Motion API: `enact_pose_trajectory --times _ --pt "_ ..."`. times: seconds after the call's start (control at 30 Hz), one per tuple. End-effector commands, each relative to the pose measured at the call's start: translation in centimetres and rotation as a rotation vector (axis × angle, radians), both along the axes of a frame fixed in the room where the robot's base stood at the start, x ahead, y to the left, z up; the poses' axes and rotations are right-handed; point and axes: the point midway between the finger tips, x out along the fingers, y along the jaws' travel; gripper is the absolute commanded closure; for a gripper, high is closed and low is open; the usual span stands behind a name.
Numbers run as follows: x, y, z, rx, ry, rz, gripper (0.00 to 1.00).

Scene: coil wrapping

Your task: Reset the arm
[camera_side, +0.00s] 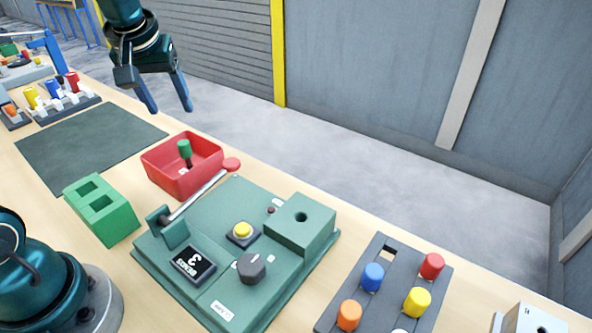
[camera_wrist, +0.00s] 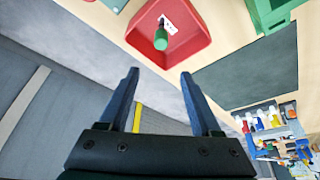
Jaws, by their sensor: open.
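My gripper (camera_side: 167,94) hangs in the air at the upper left of the side view, above and behind the red tray. Its two blue fingers are spread with nothing between them. In the wrist view the open fingers (camera_wrist: 158,80) point toward the red tray (camera_wrist: 200,40). The tray also shows in the side view (camera_side: 160,178). A green-topped piece (camera_side: 184,148) is in the tray; it also shows in the wrist view (camera_wrist: 161,39).
The green machine (camera_side: 215,210) has a red-knobbed lever, a yellow button and a dark knob. A green two-hole block (camera_side: 117,222), a dark mat (camera_side: 60,155) and a dark rack (camera_side: 375,312) with coloured pegs are on the table. The air around my gripper is clear.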

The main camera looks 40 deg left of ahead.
Motion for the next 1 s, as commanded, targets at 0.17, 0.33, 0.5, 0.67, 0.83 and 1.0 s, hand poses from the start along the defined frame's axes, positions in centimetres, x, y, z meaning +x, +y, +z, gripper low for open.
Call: enact_pose_trajectory --times 0.17,0.33,0.5,0.67,0.83,1.0 --pt "0.0 0.0 0.1 0.000 0.000 0.000 0.35" --pt "0.1 -1.2 1.7 0.015 -0.048 -0.038 0.35" --pt "-2.5 -5.1 3.9 0.017 -0.118 -0.146 0.35" --pt "-6.6 -8.9 4.0 0.018 -0.154 -0.321 0.35" --pt "-10.9 -11.9 2.3 0.021 -0.160 -0.512 0.35" --pt "-13.8 -13.3 -0.1 0.026 -0.129 -0.657 0.35"
